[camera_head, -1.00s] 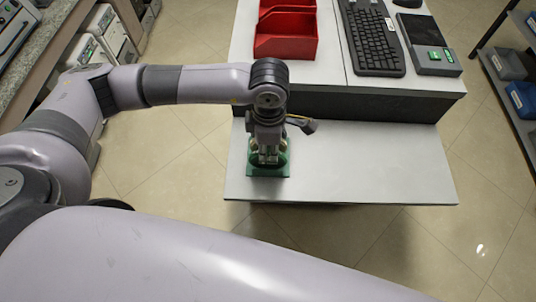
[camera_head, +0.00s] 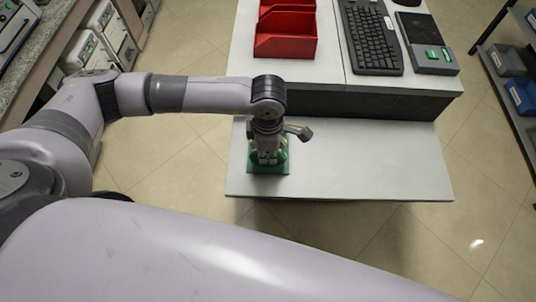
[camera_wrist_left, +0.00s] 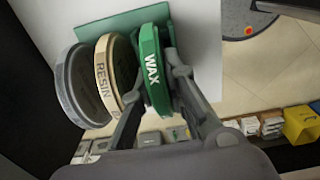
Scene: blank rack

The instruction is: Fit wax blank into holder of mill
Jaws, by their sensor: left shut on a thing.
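The green wax blank (camera_wrist_left: 154,70), a disc marked WAX, stands upright on edge in the green rack (camera_wrist_left: 95,32) in the left wrist view. My left gripper (camera_wrist_left: 157,82) has its fingers on either side of this disc and is shut on it. In the head view my left gripper (camera_head: 266,158) points down over the rack (camera_head: 285,168), hiding most of the blanks. A tan blank marked RESIN (camera_wrist_left: 107,75) and a grey blank (camera_wrist_left: 77,88) stand to the left of the wax blank. My right gripper and a mill are not in view.
The rack stands near the left end of a white table (camera_head: 370,170), bare to the right. Behind, a higher surface carries red bins (camera_head: 287,45), a keyboard (camera_head: 373,40) and a device with green buttons (camera_head: 433,58). Shelving (camera_head: 510,85) stands at the right.

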